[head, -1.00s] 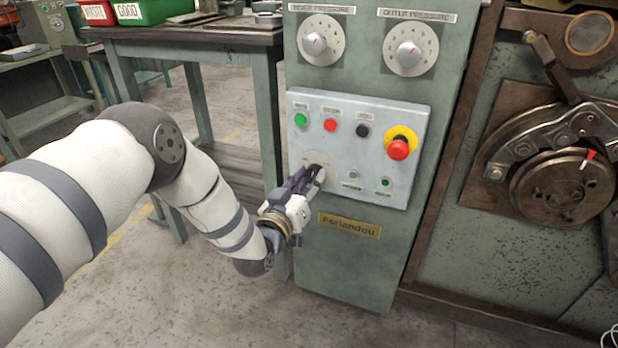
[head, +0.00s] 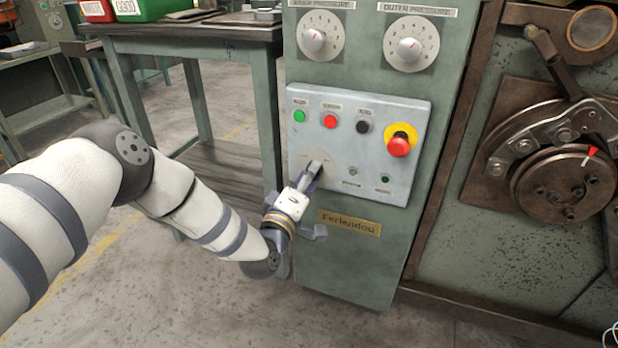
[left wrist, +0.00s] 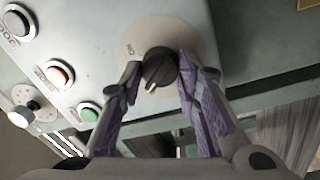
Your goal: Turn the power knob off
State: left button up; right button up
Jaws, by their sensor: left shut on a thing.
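The power knob (left wrist: 159,69) is a dark round knob with a light pointer mark, on a pale round plate (left wrist: 190,38) in the left wrist view. An "ON" label shows on the plate's left part there. My left gripper (left wrist: 158,78) has its two purple-padded fingers on either side of the knob, shut on it. In the head view my left gripper (head: 312,176) reaches the lower left of the light grey control panel (head: 345,103) and mostly hides the knob. My right gripper is not in view.
Green, red and black buttons line the panel's upper part, beside a red emergency stop (head: 399,146) on yellow. Two pressure dials (head: 409,50) sit above. A workbench (head: 200,33) with red and green bins stands left; a large machine wheel (head: 555,185) is right.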

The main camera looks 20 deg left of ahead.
pick_arm(q)
jog(key=shift+n, duration=1.2)
jog(key=o, duration=1.2)
jog(key=shift+c, duration=0.2)
jog(key=s, duration=1.2)
jog(key=shift+a+f, duration=0.15)
jog(key=shift+f, duration=0.25)
jog(key=shift+r, duration=0.1)
